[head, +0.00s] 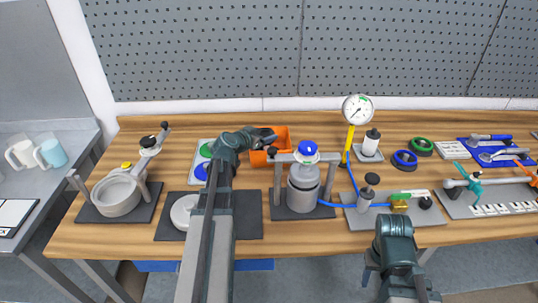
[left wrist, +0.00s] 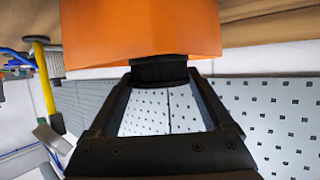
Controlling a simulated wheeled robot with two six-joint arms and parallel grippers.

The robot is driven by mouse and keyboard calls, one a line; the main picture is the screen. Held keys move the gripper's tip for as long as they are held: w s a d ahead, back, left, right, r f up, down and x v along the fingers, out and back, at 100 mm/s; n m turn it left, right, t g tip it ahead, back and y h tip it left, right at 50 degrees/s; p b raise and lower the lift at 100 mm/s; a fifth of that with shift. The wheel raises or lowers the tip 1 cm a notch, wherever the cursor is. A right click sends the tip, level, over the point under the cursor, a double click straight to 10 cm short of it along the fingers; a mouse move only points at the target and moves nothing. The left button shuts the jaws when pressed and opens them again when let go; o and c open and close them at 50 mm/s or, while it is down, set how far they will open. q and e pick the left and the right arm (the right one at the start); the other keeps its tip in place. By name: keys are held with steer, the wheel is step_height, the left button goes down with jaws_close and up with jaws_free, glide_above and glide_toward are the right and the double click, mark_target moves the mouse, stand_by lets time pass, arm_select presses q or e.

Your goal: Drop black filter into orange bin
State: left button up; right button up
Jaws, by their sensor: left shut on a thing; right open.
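The orange bin (head: 282,138) stands at the back of the wooden bench, left of the middle. My left gripper (head: 268,136) is over the bin in the head view. In the left wrist view the left gripper (left wrist: 160,82) is shut on the black filter (left wrist: 160,68), a short dark cylinder between the fingertips. The bin's orange wall (left wrist: 140,30) fills the top of that view, close to the filter. Whether they touch cannot be told. My right gripper (head: 394,226) is low at the front of the bench, open; its fingers are hard to make out.
A grey canister (head: 303,190) with a blue cap stands in a frame right of the bin. A pressure gauge (head: 357,109) on a yellow post is behind it. A white-grey pot (head: 116,196) sits at left. A pegboard wall (head: 230,50) rises behind.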

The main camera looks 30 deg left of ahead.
arm_select(q)
steer(key=o, duration=1.1)
steer(key=p+v, duration=0.5)
steer(key=v, duration=0.8)
steer(key=shift+s+r, duration=0.15)
steer(key=shift+s, duration=0.2)
